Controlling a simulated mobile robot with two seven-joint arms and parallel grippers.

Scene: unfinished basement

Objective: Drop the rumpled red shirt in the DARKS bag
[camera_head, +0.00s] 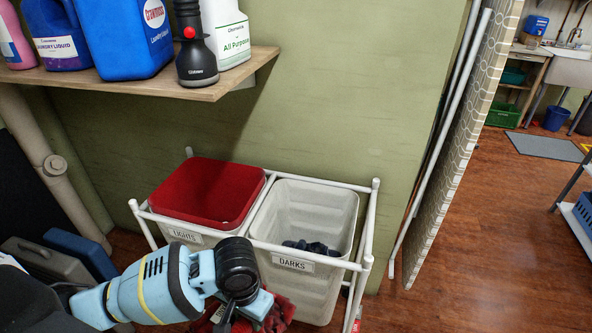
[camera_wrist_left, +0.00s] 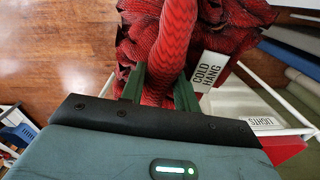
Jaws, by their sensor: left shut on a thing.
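My left gripper (camera_head: 256,304) is in front of the laundry frame, low and a little left of the DARKS bag. In the left wrist view its green fingers (camera_wrist_left: 160,90) are shut on a fold of the rumpled red shirt (camera_wrist_left: 172,40). The rest of the shirt spreads out beyond the fingers. In the head view only part of the shirt (camera_head: 281,314) shows, below the gripper. The DARKS bag (camera_head: 325,211) is white and open at the top, with dark cloth (camera_head: 312,247) at its bottom. My right gripper is not in view.
The LIGHTS bag (camera_head: 183,231), with a red top, stands left of DARKS in the same white frame (camera_head: 371,220). A COLD HANG card (camera_wrist_left: 209,72) lies by the shirt. A shelf with bottles (camera_head: 150,92) overhangs at upper left.

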